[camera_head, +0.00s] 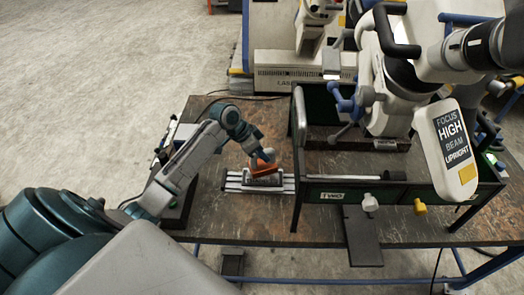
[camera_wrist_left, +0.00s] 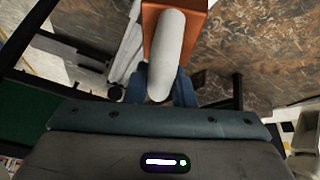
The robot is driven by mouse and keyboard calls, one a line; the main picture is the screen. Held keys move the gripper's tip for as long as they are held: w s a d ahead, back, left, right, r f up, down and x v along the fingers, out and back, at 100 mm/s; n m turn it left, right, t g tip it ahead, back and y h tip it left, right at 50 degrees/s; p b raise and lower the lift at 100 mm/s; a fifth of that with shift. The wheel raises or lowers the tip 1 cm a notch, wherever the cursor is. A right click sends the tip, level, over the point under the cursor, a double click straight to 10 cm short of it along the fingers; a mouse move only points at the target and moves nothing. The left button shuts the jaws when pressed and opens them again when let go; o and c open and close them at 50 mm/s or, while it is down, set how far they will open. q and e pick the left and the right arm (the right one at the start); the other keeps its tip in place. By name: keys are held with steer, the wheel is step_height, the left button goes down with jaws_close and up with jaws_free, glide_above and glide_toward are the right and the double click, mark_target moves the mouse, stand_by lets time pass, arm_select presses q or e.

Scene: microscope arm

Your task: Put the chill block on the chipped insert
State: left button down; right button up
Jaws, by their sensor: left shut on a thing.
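An orange-copper block, which looks like the chill block (camera_head: 264,168), is held by my left gripper (camera_head: 261,156). The gripper is shut on it. The block is tilted, right above a grey metal piece (camera_head: 266,180) that may be the chipped insert. That piece sits on a silver slotted fixture (camera_head: 238,186) on the table. I cannot tell whether block and piece touch. In the left wrist view the orange block (camera_wrist_left: 151,32) shows at the top, with a pale rounded bar in front of it. No chip is visible. My right gripper is not in view.
The brown table (camera_head: 232,222) has bare room in front of the fixture. A dark green frame (camera_head: 335,192) with a pale post (camera_head: 299,115) stands close on the right. A white microscope arm (camera_head: 395,80) with a label panel (camera_head: 446,150) hangs over the right side.

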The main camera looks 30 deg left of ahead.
arm_select(q)
steer(key=shift+d+f+p, duration=0.1)
steer(key=shift+f+p, duration=0.4)
steer(key=shift+f, duration=0.6)
steer(key=c, duration=1.7)
jaws_free()
steer(key=shift+f, duration=0.2)
steer(key=o, duration=0.5)
steer(key=shift+s+r, duration=0.15)
steer(key=shift+c, duration=0.2)
steer(key=shift+a+r+b, duration=0.2)
steer(key=shift+b, duration=0.1)
steer(key=b+v, duration=0.3)
steer(key=v, duration=0.8)
steer(key=shift+s+r+b, duration=0.2)
steer(key=shift+r+b, duration=0.05)
steer(key=shift+b, duration=0.15)
